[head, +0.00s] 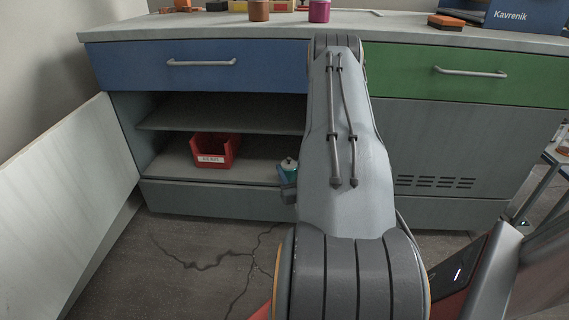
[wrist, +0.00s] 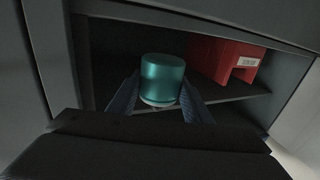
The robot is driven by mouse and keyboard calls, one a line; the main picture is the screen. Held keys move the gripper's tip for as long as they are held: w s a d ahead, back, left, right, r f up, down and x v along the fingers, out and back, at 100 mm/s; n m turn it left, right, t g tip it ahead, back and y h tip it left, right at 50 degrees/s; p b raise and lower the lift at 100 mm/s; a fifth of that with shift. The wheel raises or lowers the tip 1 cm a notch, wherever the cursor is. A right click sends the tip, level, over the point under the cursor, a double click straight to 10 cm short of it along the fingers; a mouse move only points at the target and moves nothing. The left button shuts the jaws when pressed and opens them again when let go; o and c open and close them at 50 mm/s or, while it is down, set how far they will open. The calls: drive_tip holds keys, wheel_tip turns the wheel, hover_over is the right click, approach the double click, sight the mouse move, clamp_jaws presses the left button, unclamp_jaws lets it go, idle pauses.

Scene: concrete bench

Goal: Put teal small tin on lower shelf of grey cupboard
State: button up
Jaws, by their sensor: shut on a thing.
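The teal small tin (wrist: 162,79) is between the two fingers of my gripper (wrist: 160,101) in the wrist view. My gripper is shut on it. In the head view the tin (head: 289,166) shows only partly, beside my arm, at the front of the grey cupboard's opening. The grey cupboard (head: 217,201) stands open, its door swung out to the left. Its lower shelf (head: 252,173) carries a red bin toward the left. I cannot tell whether the tin touches the shelf. My arm hides the right end of the opening.
The red bin (head: 215,150) with a white label is also in the wrist view (wrist: 222,62). The open door (head: 66,200) stands at the left. The upper shelf (head: 222,113) is empty where visible. Free room shows on the lower shelf between bin and tin.

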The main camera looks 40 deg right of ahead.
sight(291, 180)
drive_tip(key=b+x, duration=0.3)
drive_tip(key=x, duration=0.7)
drive_tip(key=shift+w, duration=0.15)
drive_tip(key=f+b, duration=0.3)
drive_tip(key=shift+w+d+f, duration=0.1)
drive_tip(key=shift+w+f, duration=0.1)
drive_tip(key=shift+f, duration=0.1)
drive_tip(key=shift+r, duration=0.1)
drive_tip(key=o, duration=1.2)
drive_tip(key=shift+s, duration=0.2)
drive_tip(key=p+v, duration=0.5)
drive_tip(key=v, duration=0.6)
drive_tip(key=shift+s+a, duration=0.2)
drive_tip(key=shift+s, duration=0.15)
